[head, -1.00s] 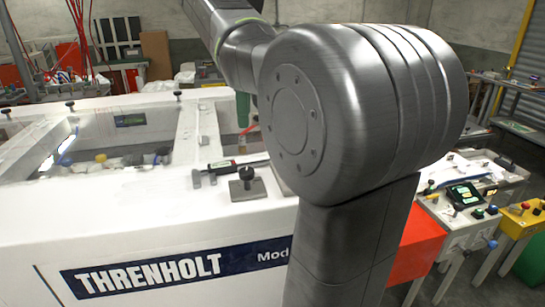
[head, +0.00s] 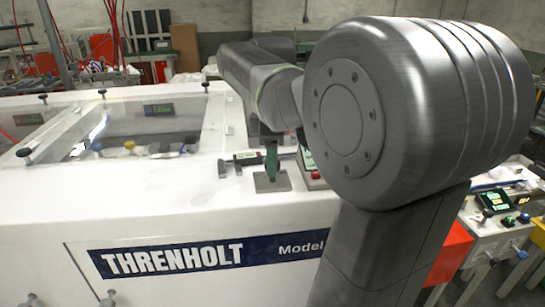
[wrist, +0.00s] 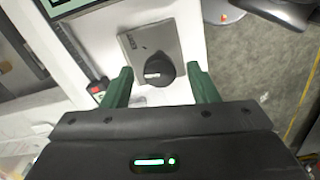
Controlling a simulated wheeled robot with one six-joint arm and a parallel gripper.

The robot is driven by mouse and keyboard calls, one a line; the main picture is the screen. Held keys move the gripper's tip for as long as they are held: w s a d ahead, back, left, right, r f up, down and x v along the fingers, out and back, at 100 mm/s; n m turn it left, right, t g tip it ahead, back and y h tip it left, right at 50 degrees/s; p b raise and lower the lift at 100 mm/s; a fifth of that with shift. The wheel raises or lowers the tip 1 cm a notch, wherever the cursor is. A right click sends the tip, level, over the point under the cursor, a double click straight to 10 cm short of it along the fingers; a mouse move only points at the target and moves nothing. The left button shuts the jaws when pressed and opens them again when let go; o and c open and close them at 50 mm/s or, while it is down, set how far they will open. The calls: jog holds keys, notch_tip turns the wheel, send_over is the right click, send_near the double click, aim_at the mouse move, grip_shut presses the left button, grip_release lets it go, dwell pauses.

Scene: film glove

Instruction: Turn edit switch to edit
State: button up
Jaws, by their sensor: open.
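The edit switch is a dark round knob (wrist: 158,68) on a square grey plate (wrist: 183,38), seen in the wrist view. My gripper (wrist: 160,72) is open, with one green finger on each side of the knob. In the head view, a green finger (head: 271,160) stands over the plate (head: 273,184) on the white machine top and hides the knob.
The plate sits on the white THRENHOLT machine (head: 150,205).

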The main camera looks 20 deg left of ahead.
jog(key=shift+f, duration=0.15)
jog(key=c, duration=1)
jog(key=shift+m+p, duration=0.35)
jog(key=shift+m, duration=0.05)
jog(key=m+p, duration=0.1)
jog(key=m, duration=0.1)
jog(key=shift+m+p, duration=1.1)
jog(key=shift+m, duration=0.8)
jog(key=shift+o, duration=0.2)
